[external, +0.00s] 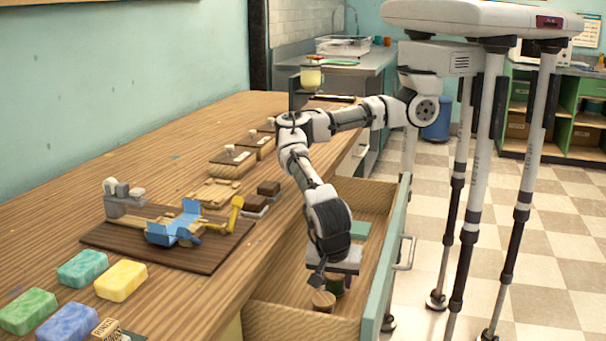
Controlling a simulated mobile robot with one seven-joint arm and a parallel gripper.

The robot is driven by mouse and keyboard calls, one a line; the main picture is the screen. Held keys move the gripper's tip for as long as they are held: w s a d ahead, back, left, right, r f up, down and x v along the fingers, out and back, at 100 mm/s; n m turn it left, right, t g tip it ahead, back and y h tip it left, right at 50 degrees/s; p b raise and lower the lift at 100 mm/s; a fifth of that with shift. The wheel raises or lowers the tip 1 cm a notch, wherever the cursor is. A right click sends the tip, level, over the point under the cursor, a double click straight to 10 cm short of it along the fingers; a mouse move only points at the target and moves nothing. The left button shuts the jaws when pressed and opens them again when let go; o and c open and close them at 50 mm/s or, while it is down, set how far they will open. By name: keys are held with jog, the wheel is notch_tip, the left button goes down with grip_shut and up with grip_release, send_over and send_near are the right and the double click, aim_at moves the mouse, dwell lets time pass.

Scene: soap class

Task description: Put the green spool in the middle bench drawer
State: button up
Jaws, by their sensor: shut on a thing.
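My gripper (333,277) points down into an open bench drawer (292,322) with wooden sides and a pale green front. It is shut on the green spool (336,285), of which a dark green part shows just below the jaws. A round tan piece (323,300) shows beside the green part; I cannot tell whether it is the spool's end. The spool is inside the drawer's outline, low over its floor; whether it touches the floor is unclear. Whether this is the middle drawer cannot be told from this view.
A flat green item (360,229) lies farther back in the drawer. On the wooden bench (60,215) are a dark board (190,258) with a blue and yellow device, several coloured soap bars (121,281) and small dark blocks (268,188).

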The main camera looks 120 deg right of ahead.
jog(key=shift+f, duration=0.1)
jog(key=o, duration=1)
jog(key=shift+c, duration=0.2)
jog(key=v, duration=1.2)
jog(key=shift+b, duration=0.3)
